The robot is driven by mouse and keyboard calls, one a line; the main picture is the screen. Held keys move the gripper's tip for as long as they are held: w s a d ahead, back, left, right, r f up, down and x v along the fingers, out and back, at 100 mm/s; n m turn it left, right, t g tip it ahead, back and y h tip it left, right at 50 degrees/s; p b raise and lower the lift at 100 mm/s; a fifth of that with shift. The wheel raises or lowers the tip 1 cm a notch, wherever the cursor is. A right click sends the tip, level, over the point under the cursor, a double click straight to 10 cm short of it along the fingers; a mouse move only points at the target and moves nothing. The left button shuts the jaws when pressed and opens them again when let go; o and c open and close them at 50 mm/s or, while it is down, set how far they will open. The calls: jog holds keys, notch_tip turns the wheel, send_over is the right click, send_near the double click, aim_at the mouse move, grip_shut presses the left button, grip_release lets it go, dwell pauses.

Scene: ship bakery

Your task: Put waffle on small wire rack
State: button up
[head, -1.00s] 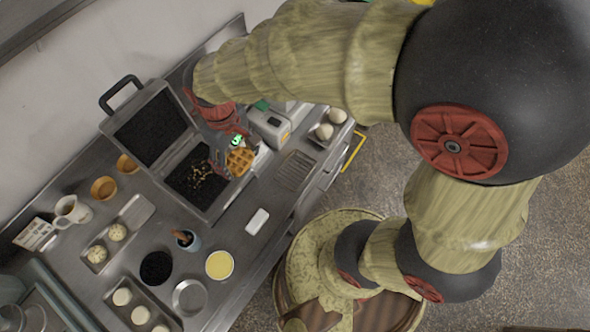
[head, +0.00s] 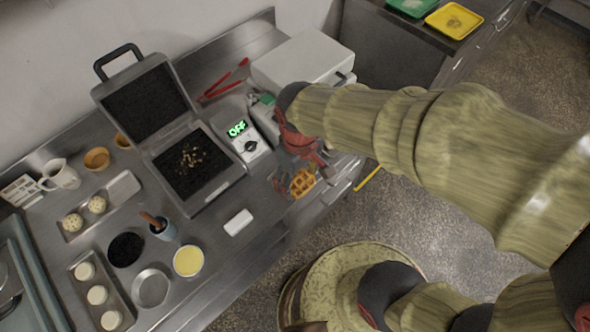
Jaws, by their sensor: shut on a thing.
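The golden waffle (head: 302,184) is at the right part of the steel counter, at the fingers of my gripper (head: 300,176). My gripper is red and dark, comes in from the upper right, and is shut on the waffle. The small wire rack (head: 279,184) is mostly hidden under the gripper and waffle; only a bit of it shows at their left. I cannot tell whether the waffle touches the rack. The open waffle iron (head: 192,162) to the left has only crumbs on its dark plate.
A control box (head: 246,142) reading OFF stands between the iron and my gripper. Red tongs (head: 223,84) and a large pale box (head: 302,60) are behind. A white block (head: 238,222) lies in front of the iron. The counter's front edge is close to the waffle.

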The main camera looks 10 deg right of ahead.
jog(key=w+f+b, duration=0.1)
jog(key=w+f, duration=0.2)
jog(key=w, duration=0.1)
jog(key=w+f+b, duration=0.1)
jog(key=w+f, duration=0.3)
jog(key=shift+w+a+f, duration=0.1)
jog(key=shift+w, duration=0.05)
jog(key=shift+w+f+b, duration=0.15)
jog(key=shift+f+b, duration=0.15)
jog(key=shift+f, duration=0.6)
jog(key=shift+w+f+b, duration=0.1)
jog(key=shift+f+b, duration=0.2)
jog(key=shift+f, duration=0.55)
jog(key=shift+f, duration=0.15)
jog(key=o, duration=1.1)
jog(key=shift+o, duration=0.4)
